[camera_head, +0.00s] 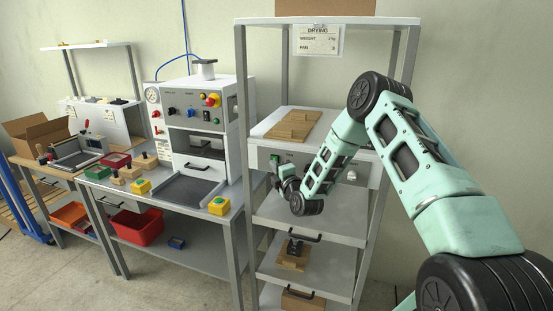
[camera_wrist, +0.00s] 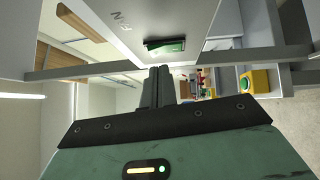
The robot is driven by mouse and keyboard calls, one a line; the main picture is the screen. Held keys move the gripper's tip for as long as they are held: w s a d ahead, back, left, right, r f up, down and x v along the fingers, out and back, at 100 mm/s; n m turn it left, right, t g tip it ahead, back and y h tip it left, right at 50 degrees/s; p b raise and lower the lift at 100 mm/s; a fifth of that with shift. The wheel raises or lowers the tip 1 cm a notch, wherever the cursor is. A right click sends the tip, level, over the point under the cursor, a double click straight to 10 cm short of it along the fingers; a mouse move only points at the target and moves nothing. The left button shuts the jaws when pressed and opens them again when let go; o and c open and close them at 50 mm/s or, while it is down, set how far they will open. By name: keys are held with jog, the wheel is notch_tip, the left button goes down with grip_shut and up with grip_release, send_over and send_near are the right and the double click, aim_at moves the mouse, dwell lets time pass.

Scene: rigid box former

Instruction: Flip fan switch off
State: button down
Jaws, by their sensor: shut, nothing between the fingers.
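The fan switch (camera_wrist: 165,44) is a green rocker in a dark frame on a light panel, next to the lettering "FAN" (camera_wrist: 133,22) in the wrist view. My gripper (camera_wrist: 157,72) is shut and empty, its fingertips just below the switch in that view. A small gap seems to show between the tips and the switch; I cannot tell whether they touch. In the head view, my gripper (camera_head: 276,181) is at the left front of the drying rack's panel (camera_head: 356,174). The rocker's on or off position is not clear.
The drying rack's grey post (camera_head: 243,110) stands close to my gripper's left. A bench with a press machine (camera_head: 205,115) and yellow-green buttons (camera_head: 219,206) stands left.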

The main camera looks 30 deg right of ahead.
jog(key=shift+w+d, duration=0.5)
jog(key=shift+f, duration=0.1)
